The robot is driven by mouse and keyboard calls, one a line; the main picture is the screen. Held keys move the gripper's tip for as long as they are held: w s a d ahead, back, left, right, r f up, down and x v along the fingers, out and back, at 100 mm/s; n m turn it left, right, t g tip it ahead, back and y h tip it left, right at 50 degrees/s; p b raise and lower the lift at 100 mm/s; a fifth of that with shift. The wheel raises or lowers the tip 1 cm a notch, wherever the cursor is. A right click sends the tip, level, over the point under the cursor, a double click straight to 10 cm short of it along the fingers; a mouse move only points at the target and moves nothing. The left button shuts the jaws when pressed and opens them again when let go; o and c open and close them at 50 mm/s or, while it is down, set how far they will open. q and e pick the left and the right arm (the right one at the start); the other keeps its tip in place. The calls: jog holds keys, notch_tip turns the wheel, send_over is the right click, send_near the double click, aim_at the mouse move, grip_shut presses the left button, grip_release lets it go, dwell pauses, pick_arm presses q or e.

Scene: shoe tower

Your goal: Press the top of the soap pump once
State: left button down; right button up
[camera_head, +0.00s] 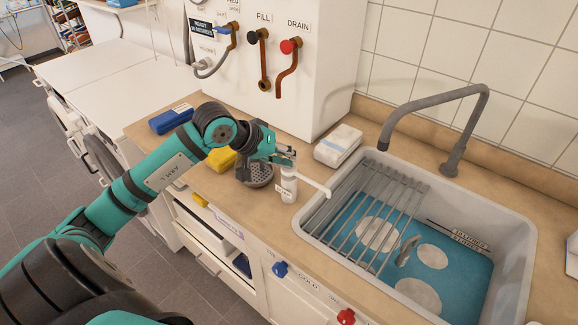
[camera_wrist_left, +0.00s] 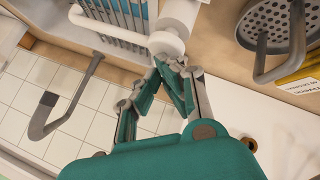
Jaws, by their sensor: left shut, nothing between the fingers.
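The soap pump (camera_head: 289,186) is a white bottle standing upright on the counter, left of the sink. Its long white spout points right over the sink's rim. My left gripper (camera_head: 287,160) is shut and empty, with its fingertips just above the pump top. In the left wrist view, the closed fingertips (camera_wrist_left: 170,66) are right by the round white pump head (camera_wrist_left: 166,43). I cannot tell whether they touch it. The gripper partly hides the top of the pump in the head view. My right gripper is not in view.
A white packet (camera_head: 338,145) lies behind. The sink (camera_head: 518,275) holds blue water, a rack and plates, beneath a grey faucet (camera_head: 455,155).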

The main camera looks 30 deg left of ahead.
pick_arm(q)
jog(key=shift+f, duration=0.3)
jog(key=shift+r, duration=0.1)
dwell(0.4)
jog(key=shift+r, duration=1.1)
jog(key=shift+r, duration=0.15)
notch_tip(320, 180, up, 5)
jog(key=shift+f+p, duration=0.1)
jog(key=shift+p, duration=0.85)
jog(key=shift+f, duration=0.1)
